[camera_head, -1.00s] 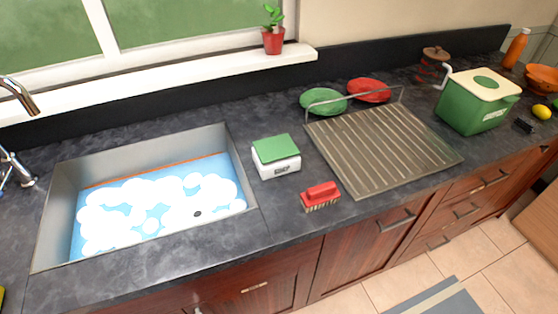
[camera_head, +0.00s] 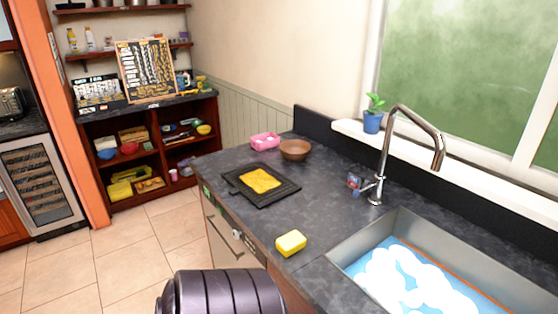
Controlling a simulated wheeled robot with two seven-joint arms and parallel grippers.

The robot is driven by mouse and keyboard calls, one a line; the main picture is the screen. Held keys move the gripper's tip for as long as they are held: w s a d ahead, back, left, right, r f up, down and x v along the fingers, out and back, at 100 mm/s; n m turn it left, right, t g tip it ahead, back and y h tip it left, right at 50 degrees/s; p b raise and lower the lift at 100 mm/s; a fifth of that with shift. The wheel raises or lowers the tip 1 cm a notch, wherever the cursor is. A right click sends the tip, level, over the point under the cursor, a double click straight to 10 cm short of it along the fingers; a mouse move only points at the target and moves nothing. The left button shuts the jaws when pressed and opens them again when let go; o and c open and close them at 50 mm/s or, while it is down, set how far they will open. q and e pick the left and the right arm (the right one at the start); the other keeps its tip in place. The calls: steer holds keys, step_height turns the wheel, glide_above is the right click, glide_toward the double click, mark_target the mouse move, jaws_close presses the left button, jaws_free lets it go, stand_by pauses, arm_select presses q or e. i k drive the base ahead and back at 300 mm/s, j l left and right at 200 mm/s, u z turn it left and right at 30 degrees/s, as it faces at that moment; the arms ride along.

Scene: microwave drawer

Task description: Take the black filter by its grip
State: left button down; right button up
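A flat black board (camera_head: 260,200) with a short tab at its left end lies on the dark counter, with a yellow cloth-like piece (camera_head: 261,180) on top. I cannot tell whether this is the black filter. No other thing that is clearly a filter with a grip shows. Neither of my grippers is in view.
The counter holds a yellow sponge (camera_head: 291,243), a brown bowl (camera_head: 295,150) and a pink dish (camera_head: 265,141). A tall faucet (camera_head: 438,150) stands by the foamy sink (camera_head: 345,252). Shelves (camera_head: 150,150) stand at the back left, with free tiled floor (camera_head: 110,255) before them.

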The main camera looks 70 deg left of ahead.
mark_target(263, 186)
steer(key=u, duration=2.45)
